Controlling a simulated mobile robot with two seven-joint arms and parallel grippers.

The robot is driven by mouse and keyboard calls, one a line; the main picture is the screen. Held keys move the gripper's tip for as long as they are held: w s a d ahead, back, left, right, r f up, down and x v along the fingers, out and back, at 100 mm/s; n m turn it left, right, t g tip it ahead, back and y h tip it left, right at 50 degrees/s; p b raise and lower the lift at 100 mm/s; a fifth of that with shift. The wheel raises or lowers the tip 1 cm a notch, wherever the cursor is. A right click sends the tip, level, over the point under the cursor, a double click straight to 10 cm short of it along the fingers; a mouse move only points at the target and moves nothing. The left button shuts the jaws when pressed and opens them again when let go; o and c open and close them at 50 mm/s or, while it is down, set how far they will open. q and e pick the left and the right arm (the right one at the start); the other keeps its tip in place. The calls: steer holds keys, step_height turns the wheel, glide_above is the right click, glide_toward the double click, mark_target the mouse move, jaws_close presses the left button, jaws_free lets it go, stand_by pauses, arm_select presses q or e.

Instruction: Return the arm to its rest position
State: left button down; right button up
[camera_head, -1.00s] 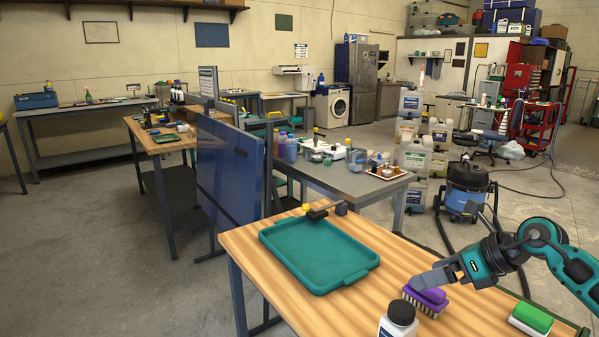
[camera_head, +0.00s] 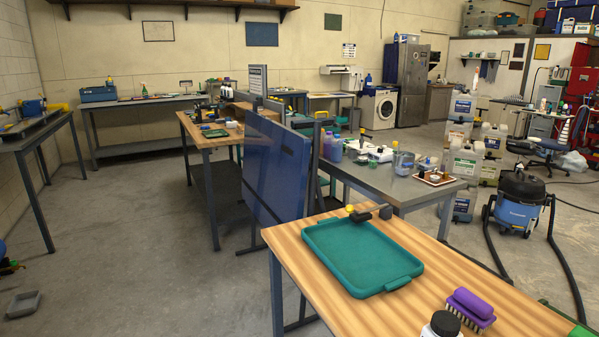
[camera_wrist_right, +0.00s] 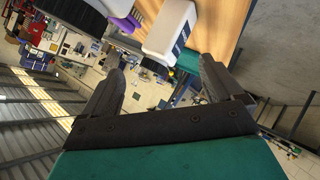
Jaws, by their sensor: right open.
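My right gripper (camera_wrist_right: 160,78) shows in the right wrist view with its two fingers wide apart and nothing between them. The right arm is out of the head view. A purple brush (camera_head: 471,305) stands bristles down on the wooden table (camera_head: 400,312) in the head view, free of any gripper. The brush also shows in part at the top of the wrist view (camera_wrist_right: 118,14). A white bottle (camera_wrist_right: 168,32) shows beyond the fingertips there; its black lid (camera_head: 445,324) is at the bottom of the head view. My left gripper is not in view.
An empty green tray (camera_head: 362,252) lies on the wooden table. A blue panel (camera_head: 277,165) stands behind the table's left part. A grey table (camera_head: 400,195) with bottles is behind. A blue vacuum (camera_head: 520,200) stands on the floor at right. Floor at left is mostly clear.

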steer(key=s+a+f+m+g+y, duration=0.2)
steer(key=s+a+f+g, duration=0.15)
steer(key=s, duration=0.45)
steer(key=s+a+f+m+g+y, duration=0.1)
steer(key=s+a+f+g, duration=0.25)
steer(key=s, duration=0.35)
steer(key=w+a+f+t+y+b, duration=0.1)
steer(key=w+a+f+t+y, duration=0.1)
steer(key=w+f+t, duration=0.4)
step_height(320, 180, down, 4)
steer(key=shift+w+a+f+b, duration=0.15)
steer(key=shift+w+b, duration=0.25)
steer(key=shift+w, duration=0.2)
